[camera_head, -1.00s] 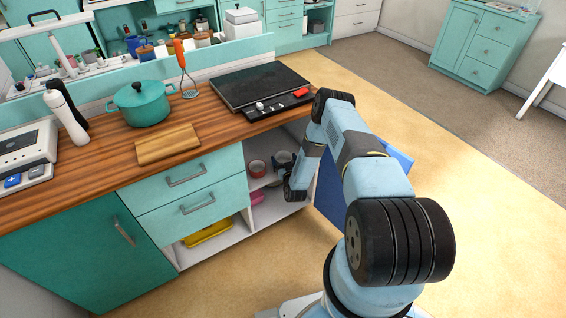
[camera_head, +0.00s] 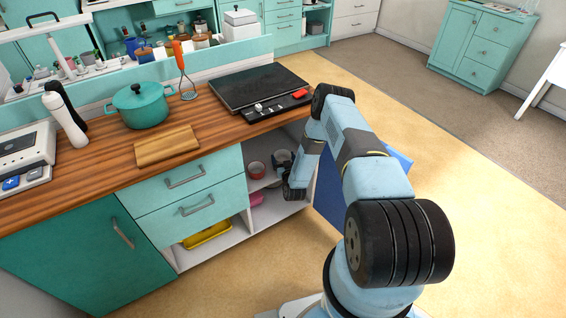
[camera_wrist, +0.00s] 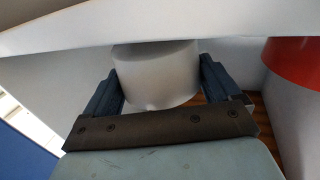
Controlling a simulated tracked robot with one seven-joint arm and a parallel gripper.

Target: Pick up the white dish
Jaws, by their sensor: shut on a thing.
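The white dish (camera_wrist: 158,82) shows in the wrist view as a smooth, pale, round-sided piece between the two dark blue fingers of my gripper (camera_wrist: 163,72). The fingers touch it on both sides, and my gripper is shut on it. In the head view my wrist reaches into the open cabinet under the counter.
A pink item (camera_head: 256,198) and yellow tray (camera_head: 207,234) lie lower. An open blue door (camera_head: 328,190) stands right.

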